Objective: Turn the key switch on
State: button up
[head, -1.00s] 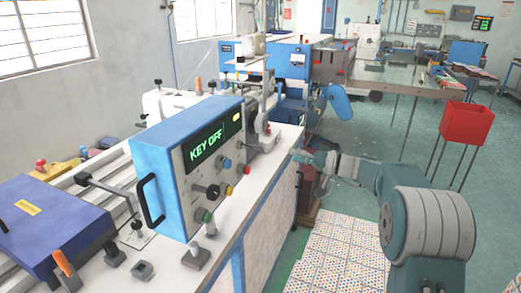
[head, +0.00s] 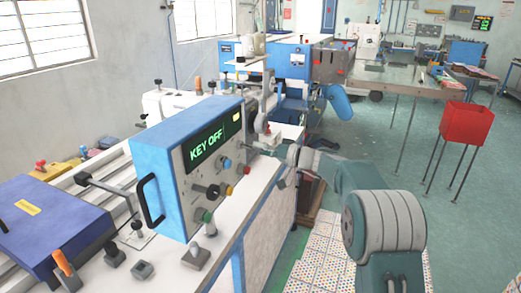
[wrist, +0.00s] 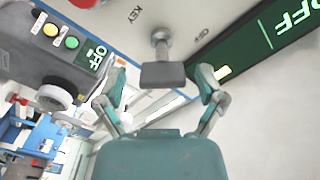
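The blue control box (head: 160,165) stands on the white bench, and its green display (head: 207,146) reads "KEY OFF". In the wrist view the key (wrist: 162,72) is a dark grey flat grip on a round metal stem, in a pale panel lettered "KEY" and "OFF". My gripper (wrist: 162,82) is open, with one teal finger on each side of the key and a gap to each. In the head view my gripper (head: 256,149) is at the right edge of the box's front panel; I cannot make out the key there.
Coloured buttons and a black knob (head: 213,191) are on the same panel. In the wrist view a red button (wrist: 88,3) is at the top edge, and a grey box (wrist: 55,45) with buttons is at left. A red bin (head: 466,125) stands at right.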

jog(key=c, duration=1.1)
jog(key=shift+m, duration=0.4)
jog(key=m, duration=0.3)
jog(key=shift+f+m, duration=0.15)
jog(key=shift+m, duration=0.25)
jog(key=m, duration=0.4)
jog(key=shift+m, duration=0.3)
jog(key=m, duration=0.4)
jog(key=shift+f, duration=0.15)
jog(key=shift+m, duration=2.4)
jog(key=shift+f, duration=0.1)
